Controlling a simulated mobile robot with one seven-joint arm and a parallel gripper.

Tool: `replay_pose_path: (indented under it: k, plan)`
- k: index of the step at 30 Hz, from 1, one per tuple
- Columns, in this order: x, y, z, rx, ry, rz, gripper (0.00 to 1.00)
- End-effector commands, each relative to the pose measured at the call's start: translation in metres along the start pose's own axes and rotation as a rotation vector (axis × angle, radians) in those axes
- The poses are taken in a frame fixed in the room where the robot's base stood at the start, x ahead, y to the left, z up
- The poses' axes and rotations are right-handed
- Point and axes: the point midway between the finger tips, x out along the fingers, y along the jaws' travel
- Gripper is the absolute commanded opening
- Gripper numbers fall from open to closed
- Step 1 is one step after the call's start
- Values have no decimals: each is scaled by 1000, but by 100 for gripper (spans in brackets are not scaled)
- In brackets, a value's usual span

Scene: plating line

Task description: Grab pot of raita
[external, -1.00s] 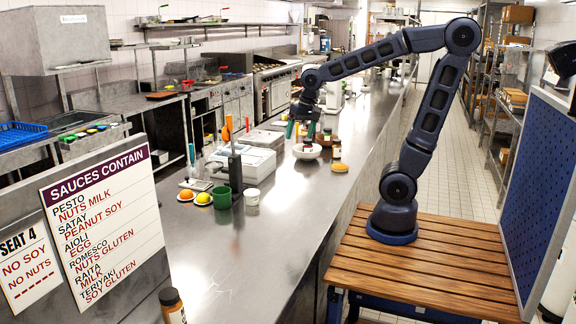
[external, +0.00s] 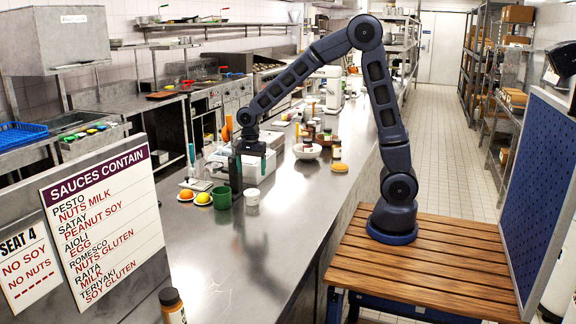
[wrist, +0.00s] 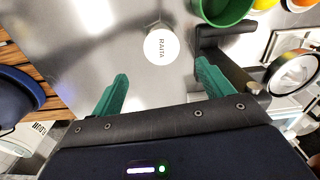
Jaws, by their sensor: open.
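The pot of raita (wrist: 161,44) is a small round pot with a white lid marked RAITA, upright on the steel counter in the wrist view. In the external view the pot (external: 252,197) stands just right of a green cup. My gripper (wrist: 162,85) has green fingers, spread apart and empty. The pot lies beyond the fingertips, roughly centred between them and not touching. In the external view my gripper (external: 251,172) is above the counter, close to the pot; the exact gap is hard to tell.
A green cup (external: 222,198) stands left of the pot, with an orange and a lemon beside it. A dark upright stand (external: 235,172) with a black clamp (wrist: 222,55) is close to my right finger in the wrist view. The counter in front (external: 270,245) is clear.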

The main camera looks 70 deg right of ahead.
Motion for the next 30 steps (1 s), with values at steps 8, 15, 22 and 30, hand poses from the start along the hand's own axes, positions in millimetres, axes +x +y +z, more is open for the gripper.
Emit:
replay_pose_path:
  k: [8, 15, 22, 30]
  plan:
    - [29, -3, 1, 19, 1, 7, 79]
    - [56, -2, 1, 18, 0, 6, 79]
    - [72, -2, 2, 17, 0, 7, 79]
    - [106, -3, 2, 17, 0, 5, 79]
